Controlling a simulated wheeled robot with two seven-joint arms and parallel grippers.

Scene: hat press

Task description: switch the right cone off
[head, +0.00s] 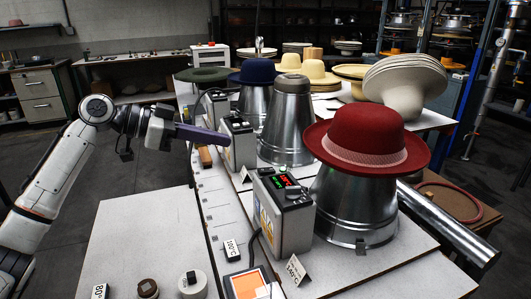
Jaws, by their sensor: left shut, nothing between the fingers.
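The right cone (352,205) is a steel cone nearest me, with a red felt hat (367,140) on top. My right gripper is not visible.
A blue hat (258,71) and a green hat (203,74) sit further back. A 140°C card (295,270) and a 100°C card (232,250) stand near the right box. The white table (150,235) at left is mostly clear.

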